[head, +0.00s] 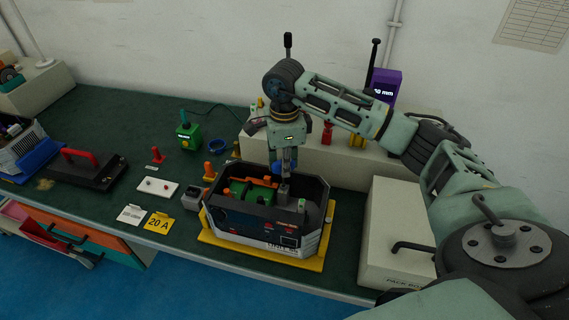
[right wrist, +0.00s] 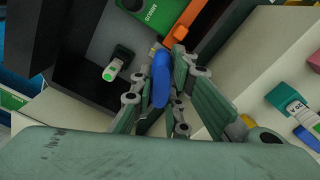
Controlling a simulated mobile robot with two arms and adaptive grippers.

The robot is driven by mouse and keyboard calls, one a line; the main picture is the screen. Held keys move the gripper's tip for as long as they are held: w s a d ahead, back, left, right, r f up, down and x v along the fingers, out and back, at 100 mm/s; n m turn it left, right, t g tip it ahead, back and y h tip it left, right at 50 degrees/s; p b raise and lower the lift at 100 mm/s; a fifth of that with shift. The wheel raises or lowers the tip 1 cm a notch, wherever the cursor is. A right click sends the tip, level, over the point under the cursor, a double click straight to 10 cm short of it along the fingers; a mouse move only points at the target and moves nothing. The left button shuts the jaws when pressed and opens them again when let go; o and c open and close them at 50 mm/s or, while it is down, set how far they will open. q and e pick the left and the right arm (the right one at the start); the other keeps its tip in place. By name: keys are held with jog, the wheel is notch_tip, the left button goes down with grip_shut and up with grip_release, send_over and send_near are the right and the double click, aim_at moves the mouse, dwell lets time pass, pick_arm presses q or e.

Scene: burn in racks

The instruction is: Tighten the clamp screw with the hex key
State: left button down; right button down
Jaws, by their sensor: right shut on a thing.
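My right gripper (head: 286,168) points down over the open black case (head: 262,238) on the bench. In the right wrist view its fingers (right wrist: 160,85) are shut on a slim blue piece, which looks like the handle of the hex key (right wrist: 160,78). A bit of this blue also shows beside the fingers in the head view (head: 277,168). The key's working end is hidden or too small to make out. Inside the case are a green block (head: 252,191) and a small grey block (head: 283,194) under the gripper. I cannot pick out the clamp screw. My left gripper is out of view.
The case sits on a yellow tray (head: 208,237). A pale box (head: 384,263) stands close on its right, and a pale raised shelf (head: 345,158) behind. A yellow 20 A card (head: 159,224) and a white plate (head: 157,187) lie left. The green bench has free room at back left.

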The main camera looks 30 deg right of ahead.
jog(key=shift+f, duration=0.3)
jog(key=c, duration=1.6)
grip_release()
jog(key=shift+c, duration=0.2)
jog(key=shift+r, duration=0.1)
notch_tip(320, 180, up, 12)
